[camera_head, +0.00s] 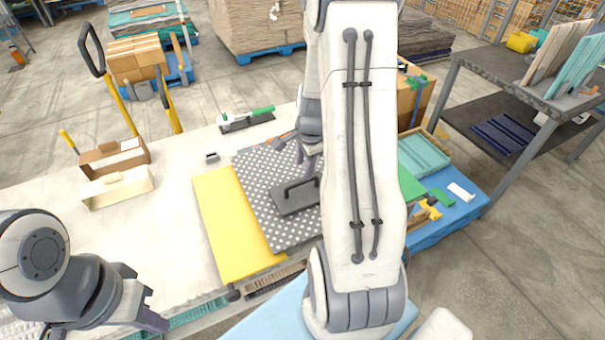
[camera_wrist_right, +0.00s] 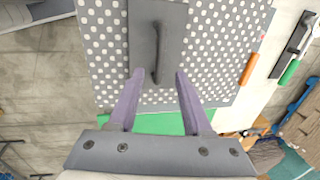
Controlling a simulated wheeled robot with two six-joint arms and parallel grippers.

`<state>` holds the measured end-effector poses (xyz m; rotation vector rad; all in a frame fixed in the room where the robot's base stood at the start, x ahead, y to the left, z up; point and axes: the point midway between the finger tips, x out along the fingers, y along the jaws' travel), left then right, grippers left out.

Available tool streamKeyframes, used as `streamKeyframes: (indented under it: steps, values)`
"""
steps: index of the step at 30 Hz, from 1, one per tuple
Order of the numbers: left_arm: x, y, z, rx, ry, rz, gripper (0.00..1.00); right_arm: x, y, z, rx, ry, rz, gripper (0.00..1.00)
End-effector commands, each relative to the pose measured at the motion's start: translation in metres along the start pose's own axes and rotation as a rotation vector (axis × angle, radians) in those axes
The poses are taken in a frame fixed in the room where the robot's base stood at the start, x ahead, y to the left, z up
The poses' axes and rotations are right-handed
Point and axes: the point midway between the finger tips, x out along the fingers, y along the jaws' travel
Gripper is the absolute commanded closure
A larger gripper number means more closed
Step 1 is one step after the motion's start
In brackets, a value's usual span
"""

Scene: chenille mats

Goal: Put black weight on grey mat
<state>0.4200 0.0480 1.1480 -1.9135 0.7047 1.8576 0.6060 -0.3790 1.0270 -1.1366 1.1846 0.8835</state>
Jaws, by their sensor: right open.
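The black weight (camera_head: 290,200) is a dark flat plate with a bar handle. It lies on the grey mat with white dots (camera_head: 262,180), partly hidden behind my right arm. In the right wrist view the weight (camera_wrist_right: 172,18) is at the top centre of the grey mat (camera_wrist_right: 215,50). My right gripper (camera_wrist_right: 160,73) is open, and the near end of the handle appears between its fingertips; I cannot tell the height gap. It also shows above the mat in the head view (camera_head: 311,165). My left gripper (camera_head: 155,306) appears open and empty at the lower left.
A yellow mat (camera_head: 222,225) lies left of the grey mat, and a green one (camera_head: 410,186) shows at right. An orange-handled tool (camera_wrist_right: 249,69) lies at the grey mat's edge. The pale table between has free room.

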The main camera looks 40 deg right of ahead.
Motion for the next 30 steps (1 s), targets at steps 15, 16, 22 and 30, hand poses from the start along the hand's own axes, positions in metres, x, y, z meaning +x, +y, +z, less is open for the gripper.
streamKeyframes:
  steps: [15, 16, 22, 30]
  values:
    - [0.002, 0.0, 0.0, 0.0, 0.0, 0.0, 1.0, -0.033, 0.0, 0.009, -0.037, -0.005, 0.002, 0.5]
    - [0.002, 0.0, 0.0, 0.0, 0.0, 0.0, 1.0, -0.035, -0.001, 0.016, -0.07, -0.01, 0.003, 0.5]
    - [0.002, 0.0, 0.0, 0.0, 0.0, 0.0, 1.0, -0.068, 0.015, 0.121, -0.592, -0.077, 0.011, 0.5]
    - [0.002, 0.0, 0.0, 0.0, 0.0, 0.0, 1.0, -0.129, 0.121, 0.253, -1.59, -0.201, 0.013, 0.5]
